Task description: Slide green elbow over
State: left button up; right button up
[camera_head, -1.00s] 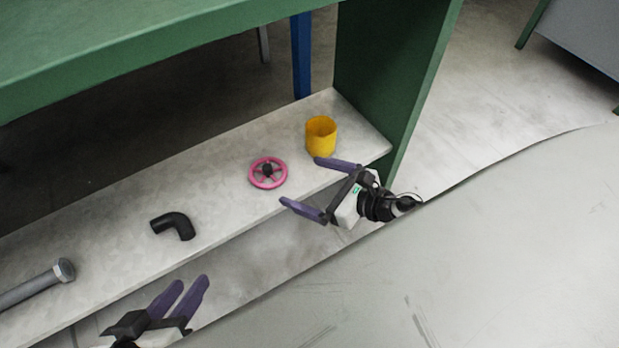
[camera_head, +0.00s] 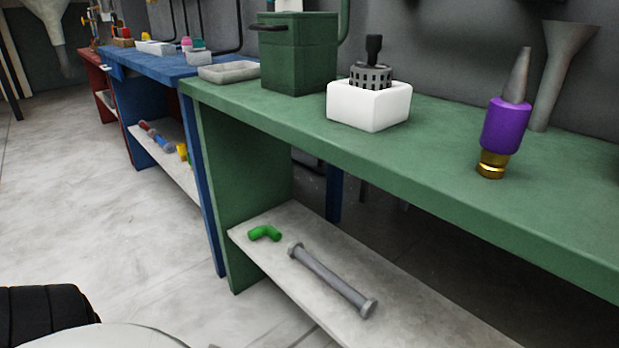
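The green elbow (camera_head: 264,233) is a short bent pipe piece. It lies at the left end of the low shelf (camera_head: 400,284) under the green bench. A grey rod with flanged ends (camera_head: 331,280) lies just to its right, apart from it. Neither of my grippers is in the head view now, so I cannot see whether they are open or shut.
The green bench top (camera_head: 420,165) carries a green box (camera_head: 298,55), a white block with a dark part (camera_head: 369,106) and a purple nozzle (camera_head: 503,125). The bench's left side panel (camera_head: 247,170) stands beside the elbow. Open floor (camera_head: 90,200) lies at left.

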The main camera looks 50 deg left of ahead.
aim_at(271, 232)
jog(key=u, duration=1.8)
